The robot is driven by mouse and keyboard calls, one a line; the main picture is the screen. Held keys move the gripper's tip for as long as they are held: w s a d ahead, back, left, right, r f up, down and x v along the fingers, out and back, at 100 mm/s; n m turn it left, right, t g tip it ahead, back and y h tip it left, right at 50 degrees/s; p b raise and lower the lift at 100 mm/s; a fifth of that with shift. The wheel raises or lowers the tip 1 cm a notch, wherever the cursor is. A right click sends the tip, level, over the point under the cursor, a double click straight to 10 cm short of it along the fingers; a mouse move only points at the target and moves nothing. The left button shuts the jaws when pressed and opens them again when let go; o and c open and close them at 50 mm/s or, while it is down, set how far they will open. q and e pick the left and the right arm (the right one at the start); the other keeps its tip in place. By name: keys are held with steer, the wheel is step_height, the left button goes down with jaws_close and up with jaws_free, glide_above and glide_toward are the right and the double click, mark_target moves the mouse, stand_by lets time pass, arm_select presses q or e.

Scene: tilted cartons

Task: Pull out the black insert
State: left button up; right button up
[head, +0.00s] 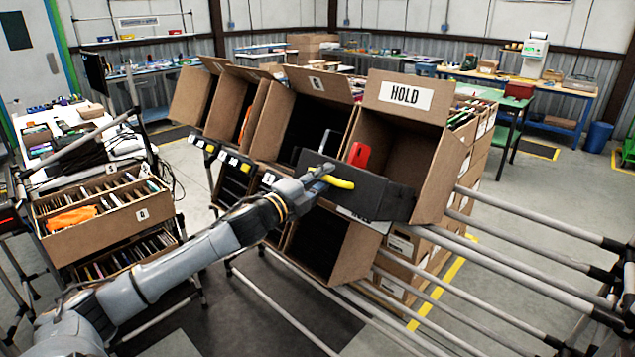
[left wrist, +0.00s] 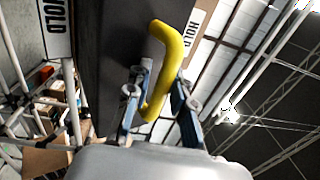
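The black insert (head: 375,197) shows at the mouth of the tilted carton marked HOLD (head: 404,95), its dark front standing out past the carton's lower front edge. A curved yellow handle (head: 339,183) is on its front. My left gripper (head: 319,172) is at this handle. In the left wrist view the two fingers (left wrist: 162,95) lie on either side of the yellow handle (left wrist: 176,48), which fills the gap between them, with the insert's dark face (left wrist: 105,60) behind. The gripper looks shut on the handle. My right gripper is in neither view.
A red object (head: 359,154) shows just above the insert. More open tilted cartons (head: 302,112) stand in a row to the left. Metal rails (head: 520,227) run out to the right. A carton of folders (head: 110,212) stands at the left, near my left arm.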

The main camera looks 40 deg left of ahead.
arm_select(q)
steer(key=s+a+f, duration=0.1)
steer(key=s, duration=1.1)
steer(key=shift+f, duration=0.1)
stand_by(0.5)
